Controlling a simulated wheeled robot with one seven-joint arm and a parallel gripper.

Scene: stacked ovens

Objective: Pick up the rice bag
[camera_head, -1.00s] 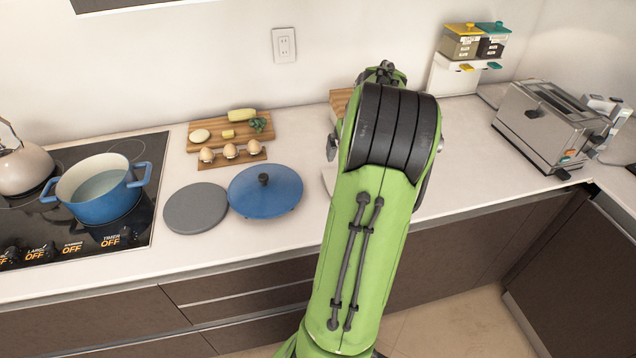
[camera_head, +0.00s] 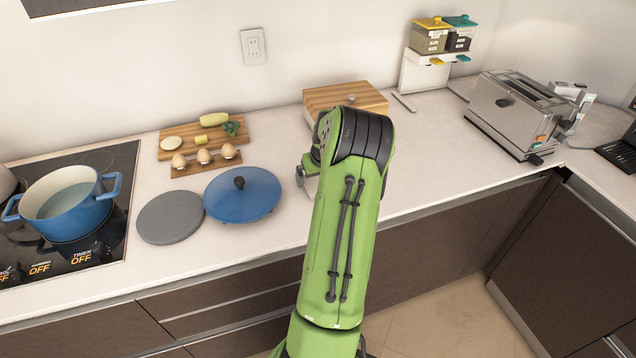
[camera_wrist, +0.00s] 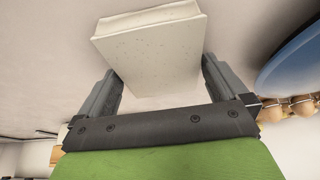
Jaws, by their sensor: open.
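A white, block-shaped packet (camera_wrist: 150,45), which looks like the rice bag, lies on the pale counter in the wrist view. My gripper (camera_wrist: 160,68) is open, with one finger on each side of the packet's near part. I cannot tell whether either finger touches it. In the head view my green arm hides the packet, and only a small grey part of my gripper shows at the arm's left edge.
A blue lid (camera_head: 242,194) and a grey round board (camera_head: 170,217) lie left of my arm. A wooden box (camera_head: 345,98) stands behind it. A toaster (camera_head: 520,112) is at the right, a blue pot (camera_head: 65,205) on the stove. The counter between arm and toaster is clear.

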